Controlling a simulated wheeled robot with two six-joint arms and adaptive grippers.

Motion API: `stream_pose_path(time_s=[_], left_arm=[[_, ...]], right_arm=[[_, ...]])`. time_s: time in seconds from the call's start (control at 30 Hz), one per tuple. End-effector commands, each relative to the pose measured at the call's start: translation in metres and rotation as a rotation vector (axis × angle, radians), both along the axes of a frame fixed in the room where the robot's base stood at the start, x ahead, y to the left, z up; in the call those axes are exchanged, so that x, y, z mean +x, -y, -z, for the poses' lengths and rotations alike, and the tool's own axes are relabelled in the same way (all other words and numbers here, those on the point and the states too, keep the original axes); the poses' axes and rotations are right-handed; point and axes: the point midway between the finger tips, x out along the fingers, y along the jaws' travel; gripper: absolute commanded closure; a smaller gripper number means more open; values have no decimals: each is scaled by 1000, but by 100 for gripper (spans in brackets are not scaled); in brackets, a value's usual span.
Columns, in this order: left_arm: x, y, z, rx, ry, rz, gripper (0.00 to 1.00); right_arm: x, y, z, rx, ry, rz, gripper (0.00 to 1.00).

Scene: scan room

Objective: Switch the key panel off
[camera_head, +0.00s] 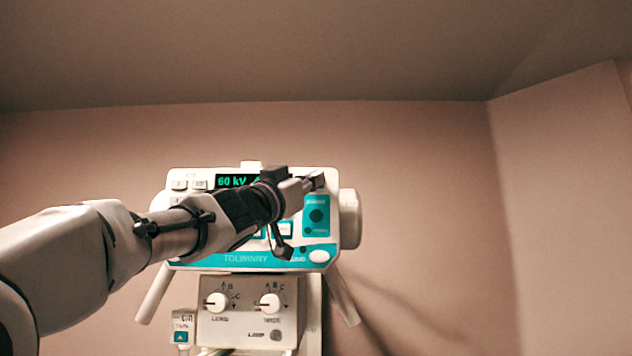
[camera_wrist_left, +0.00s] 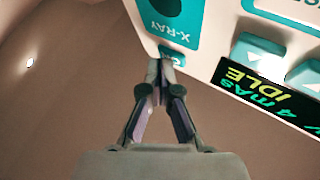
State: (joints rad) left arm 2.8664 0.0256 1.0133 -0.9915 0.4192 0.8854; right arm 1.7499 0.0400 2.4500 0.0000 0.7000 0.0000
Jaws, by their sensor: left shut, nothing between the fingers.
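The key panel (camera_head: 180,255) is a white and teal box marked TOLWINNY, on a stand against the wall. Its display (camera_head: 230,181) reads 60 kV in green; in the left wrist view the display (camera_wrist_left: 258,92) is upside down and shows IDLE and mAs. My left gripper (camera_head: 318,181) is shut and empty at the panel's upper right. In the left wrist view the shut fingertips (camera_wrist_left: 160,70) overlap a small teal key (camera_wrist_left: 173,56) near the panel edge, its label partly hidden; I cannot tell whether they touch. My right gripper is out of view.
A teal X-RAY section (camera_head: 316,216) with a dark round control lies just below the gripper. A lower box (camera_head: 245,320) carries two white knobs. My left arm hides much of the panel's middle. The wall space around the panel is clear.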

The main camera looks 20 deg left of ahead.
Motion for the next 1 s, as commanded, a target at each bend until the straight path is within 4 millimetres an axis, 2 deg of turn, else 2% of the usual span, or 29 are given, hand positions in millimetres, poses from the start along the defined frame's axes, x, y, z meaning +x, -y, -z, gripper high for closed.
stream_pose_path(time_s=[0.47, 0.77, 1.0], left_arm=[[2, -1, 1, 0, -1, 0, 100], [-12, 4, 2, 1, -1, -1, 100], [-13, 4, 1, 1, -1, -1, 100]], right_arm=[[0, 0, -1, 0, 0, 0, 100], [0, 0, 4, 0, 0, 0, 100], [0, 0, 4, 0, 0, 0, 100]])
